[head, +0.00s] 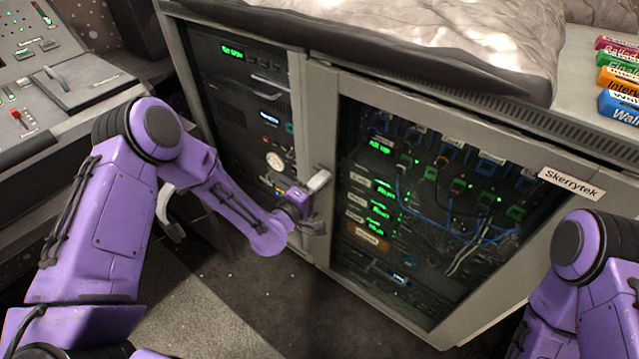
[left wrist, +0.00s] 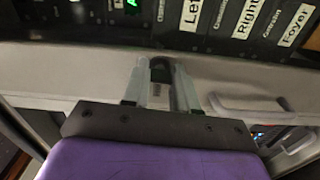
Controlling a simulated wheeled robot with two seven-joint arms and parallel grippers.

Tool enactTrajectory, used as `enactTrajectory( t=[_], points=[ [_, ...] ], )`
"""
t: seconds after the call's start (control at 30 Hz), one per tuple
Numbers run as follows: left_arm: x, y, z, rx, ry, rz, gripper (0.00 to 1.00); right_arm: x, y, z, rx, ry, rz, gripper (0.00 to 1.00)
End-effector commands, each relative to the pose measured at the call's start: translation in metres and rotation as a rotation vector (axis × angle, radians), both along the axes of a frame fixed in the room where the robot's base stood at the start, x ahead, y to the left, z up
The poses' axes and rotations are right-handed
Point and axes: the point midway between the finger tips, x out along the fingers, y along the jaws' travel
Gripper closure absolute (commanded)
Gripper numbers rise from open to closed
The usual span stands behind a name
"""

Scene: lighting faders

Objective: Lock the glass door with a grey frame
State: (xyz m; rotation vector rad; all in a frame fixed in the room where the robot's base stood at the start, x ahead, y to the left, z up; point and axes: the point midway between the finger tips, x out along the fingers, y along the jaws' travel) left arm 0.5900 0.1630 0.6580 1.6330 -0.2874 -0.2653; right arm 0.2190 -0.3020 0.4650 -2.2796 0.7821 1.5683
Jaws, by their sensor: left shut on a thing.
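The glass door with a grey frame (head: 328,105) stands upright on the right half of the cabinet and looks closed. Racks, cables and green lights show through its glass. My left gripper (head: 316,184) is at the left upright of this frame. In the left wrist view, my left gripper (left wrist: 160,76) is shut on a small dark rounded fitting (left wrist: 160,68) that stands out from the frame. The fingers hide most of it, so I cannot tell which way it is turned. A grey bar handle (left wrist: 255,108) is beside the fingers. My right gripper is out of view.
A second dark-panelled cabinet front (head: 235,85) is left of the door. A crumpled sheet (head: 400,30) covers the cabinet top, with coloured labelled items (head: 620,105) at right. A fader console (head: 60,80) is at left. The carpet (head: 250,310) below is clear.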

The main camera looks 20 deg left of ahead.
Motion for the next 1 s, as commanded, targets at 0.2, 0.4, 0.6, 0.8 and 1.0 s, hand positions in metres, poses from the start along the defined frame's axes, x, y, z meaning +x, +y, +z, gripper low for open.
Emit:
enactTrajectory(
  t=[0.2,0.4,0.6,0.8,1.0],
  points=[
    [0.0003,0.0013,-0.0002,-0.067,0.024,0.004,1.0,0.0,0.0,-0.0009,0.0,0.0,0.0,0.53],
    [0.0002,0.0012,-0.0001,-0.089,0.032,0.003,1.0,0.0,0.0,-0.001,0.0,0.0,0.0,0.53],
    [0.0002,0.0011,0.0,-0.092,0.033,0.003,1.0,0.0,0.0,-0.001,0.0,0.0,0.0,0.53],
    [0.0002,0.001,0.0,-0.091,0.033,0.003,0.59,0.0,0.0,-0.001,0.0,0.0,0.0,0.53],
    [0.0001,0.0004,-0.0001,-0.09,0.033,0.001,0.47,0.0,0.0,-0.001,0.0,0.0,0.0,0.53]
  ],
)
